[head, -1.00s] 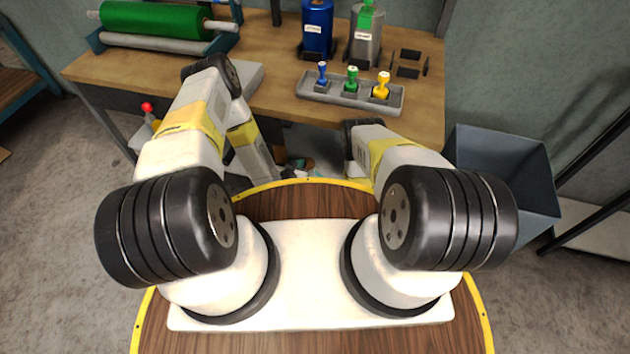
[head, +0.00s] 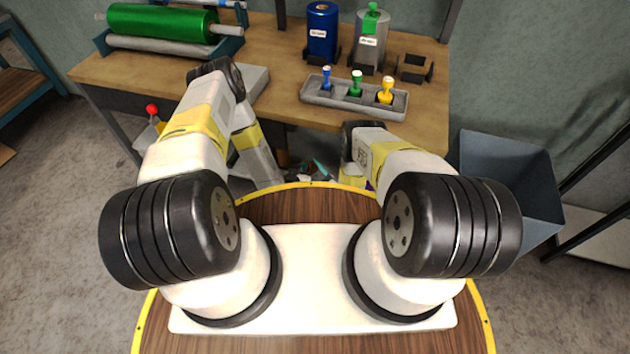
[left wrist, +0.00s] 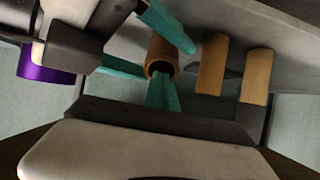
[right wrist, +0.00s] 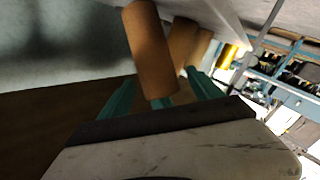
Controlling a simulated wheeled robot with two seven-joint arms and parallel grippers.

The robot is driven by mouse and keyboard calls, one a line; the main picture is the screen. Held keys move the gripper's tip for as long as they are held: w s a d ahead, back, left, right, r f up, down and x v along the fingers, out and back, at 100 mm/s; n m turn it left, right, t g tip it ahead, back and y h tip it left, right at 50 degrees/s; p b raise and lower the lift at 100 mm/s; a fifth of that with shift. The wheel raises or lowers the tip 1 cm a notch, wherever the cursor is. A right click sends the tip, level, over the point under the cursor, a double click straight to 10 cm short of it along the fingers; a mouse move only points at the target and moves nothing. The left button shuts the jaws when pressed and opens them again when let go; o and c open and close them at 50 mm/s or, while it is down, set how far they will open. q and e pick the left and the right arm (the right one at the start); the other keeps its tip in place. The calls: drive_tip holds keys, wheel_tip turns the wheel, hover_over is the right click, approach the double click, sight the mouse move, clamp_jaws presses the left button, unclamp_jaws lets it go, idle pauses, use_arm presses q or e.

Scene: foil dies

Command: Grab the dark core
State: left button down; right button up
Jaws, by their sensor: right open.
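The dark core (left wrist: 163,56) is a brown tube, its open end facing the left wrist camera. In the right wrist view the nearest brown core (right wrist: 150,50) appears to be the same one. My right gripper (right wrist: 160,93) is open, its teal fingers on either side of that core with gaps; it also shows in the left wrist view (left wrist: 143,48). My left gripper (left wrist: 164,90) has its teal fingers together, tips at the core's open end; contact is unclear. Two lighter tan cores, a middle one (left wrist: 212,63) and a right one (left wrist: 257,76), lie beside it.
A grey shelf surface (left wrist: 285,50) is close to the cores. A purple roll (left wrist: 45,65) shows beside my right gripper. On the wooden bench (head: 265,115) are a stamp tray (head: 350,100), blue canister (head: 322,35) and green roll (head: 160,20). A grey bin (head: 510,180) stands right.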

drive_tip(key=shift+x, duration=2.6)
drive_tip(key=shift+c, duration=0.4)
drive_tip(key=c, duration=1.4)
use_arm(q)
drive_tip(key=shift+r, duration=0.65)
use_arm(e)
drive_tip(key=shift+o, duration=0.2)
drive_tip(key=shift+f, duration=0.1)
drive_tip(key=shift+s, duration=0.15)
use_arm(q)
drive_tip(key=v, duration=1.2)
